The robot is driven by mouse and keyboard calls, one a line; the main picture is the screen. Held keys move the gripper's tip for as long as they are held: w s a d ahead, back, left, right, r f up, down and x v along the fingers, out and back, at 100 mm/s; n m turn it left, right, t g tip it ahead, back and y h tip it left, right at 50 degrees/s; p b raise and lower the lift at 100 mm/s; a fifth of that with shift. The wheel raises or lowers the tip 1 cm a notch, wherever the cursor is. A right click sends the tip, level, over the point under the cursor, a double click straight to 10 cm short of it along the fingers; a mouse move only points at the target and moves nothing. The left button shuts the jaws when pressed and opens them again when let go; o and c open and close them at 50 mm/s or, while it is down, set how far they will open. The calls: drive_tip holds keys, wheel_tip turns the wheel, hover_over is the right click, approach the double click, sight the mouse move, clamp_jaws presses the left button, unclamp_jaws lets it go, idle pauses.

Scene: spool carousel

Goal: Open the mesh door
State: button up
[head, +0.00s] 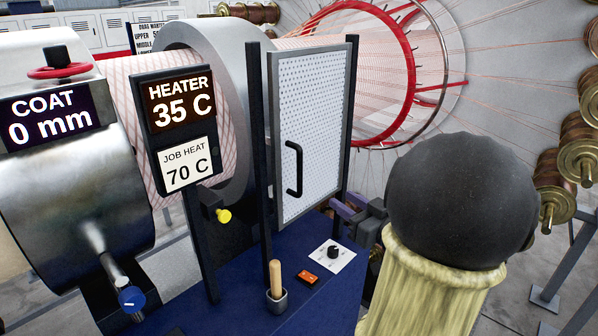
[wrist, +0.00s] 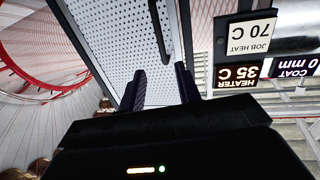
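The mesh door (head: 313,110) is a white perforated panel in a grey frame. It stands upright between two black posts and looks shut. Its black bar handle (head: 297,170) is upright on the lower left part of the panel. The door (wrist: 110,55) and handle (wrist: 160,35) also show in the wrist view, where the picture is turned over. My gripper (head: 345,208) is low and right of the handle, partly hidden by my arm. In the wrist view my gripper (wrist: 162,88) has its two dark fingers apart, with nothing between them. The handle appears beyond the fingertips, apart from them.
A blue base (head: 240,290) below carries a wooden-handled lever (head: 276,280), an orange switch (head: 307,277) and a dial (head: 334,253). The heater sign (head: 180,125) stands left of the door. A red ring (head: 412,60) with strung threads is behind; copper spools (head: 580,155) are at right.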

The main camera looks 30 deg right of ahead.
sight(301, 172)
drive_tip(key=w+p, duration=0.1)
drive_tip(key=w, duration=0.4)
drive_tip(key=w+p, duration=0.2)
drive_tip(key=w, duration=0.4)
drive_tip(key=w+a+p, duration=0.1)
drive_tip(key=w, duration=0.5)
drive_tip(key=shift+w, duration=0.2)
drive_tip(key=shift+a, duration=0.1)
drive_tip(key=shift+c, duration=0.4)
clamp_jaws()
